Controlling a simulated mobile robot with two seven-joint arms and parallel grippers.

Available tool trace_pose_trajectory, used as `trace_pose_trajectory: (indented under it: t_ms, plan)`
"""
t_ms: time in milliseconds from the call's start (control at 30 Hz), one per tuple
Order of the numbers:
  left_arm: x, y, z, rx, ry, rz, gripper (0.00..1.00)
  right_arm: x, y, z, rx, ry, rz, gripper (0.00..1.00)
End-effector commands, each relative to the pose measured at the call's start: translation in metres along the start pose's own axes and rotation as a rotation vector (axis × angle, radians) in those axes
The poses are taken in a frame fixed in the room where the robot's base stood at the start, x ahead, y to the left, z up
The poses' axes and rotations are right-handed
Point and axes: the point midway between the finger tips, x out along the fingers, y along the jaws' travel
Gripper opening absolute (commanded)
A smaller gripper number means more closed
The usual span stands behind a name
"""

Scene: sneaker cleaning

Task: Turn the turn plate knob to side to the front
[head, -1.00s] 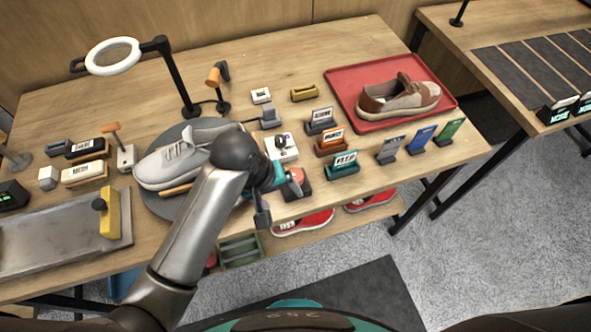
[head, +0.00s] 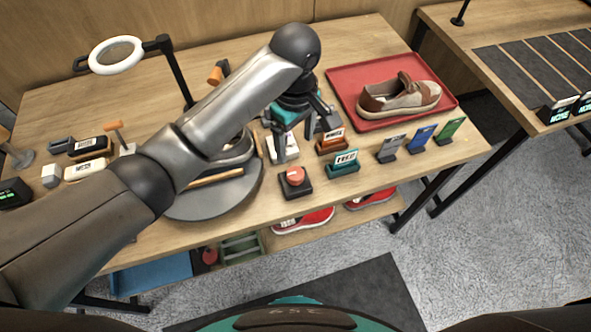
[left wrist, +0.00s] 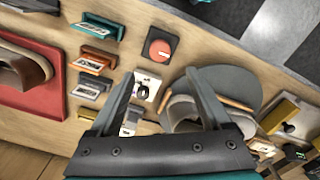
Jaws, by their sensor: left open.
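A small white box with a black turn knob (left wrist: 143,90) shows between my left gripper's fingers in the left wrist view. In the head view the white box (head: 270,149) is partly hidden by that gripper. My left gripper (head: 303,133) is open and empty, above and beside the box; its fingers also show in the left wrist view (left wrist: 157,76). Contact with the knob cannot be told. The grey round turn plate (head: 215,203) is left of the box and carries a grey-white sneaker (head: 236,153) largely hidden by my arm. My right gripper is out of view.
A red button on a black base (head: 294,179) is in front of the box. Label stands, including a teal one (head: 343,163), are to its right. A red tray (head: 448,103) holds a brown-beige shoe (head: 400,97). A ring lamp (head: 116,54) stands at the back left.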

Motion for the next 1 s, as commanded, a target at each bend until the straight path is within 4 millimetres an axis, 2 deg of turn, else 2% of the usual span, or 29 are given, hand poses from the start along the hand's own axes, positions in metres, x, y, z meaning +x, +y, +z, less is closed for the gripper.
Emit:
trace_pose_trajectory:
  t_ms: [33, 200, 500, 700, 1000]
  plan:
    - [0.014, -0.001, -0.001, -0.001, 0.001, -0.006, 0.82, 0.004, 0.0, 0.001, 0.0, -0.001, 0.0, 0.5]
    - [0.052, -0.001, -0.001, -0.001, 0.001, -0.004, 0.82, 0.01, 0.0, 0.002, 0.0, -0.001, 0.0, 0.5]
    - [0.105, -0.001, 0.0, 0.001, 0.001, -0.001, 0.82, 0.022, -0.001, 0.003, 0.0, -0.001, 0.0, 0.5]
    - [0.119, 0.0, 0.0, 0.002, 0.001, 0.001, 0.82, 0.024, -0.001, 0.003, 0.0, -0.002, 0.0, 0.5]
    - [0.12, 0.0, 0.0, 0.002, 0.001, 0.001, 0.81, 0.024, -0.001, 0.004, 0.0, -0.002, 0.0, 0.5]
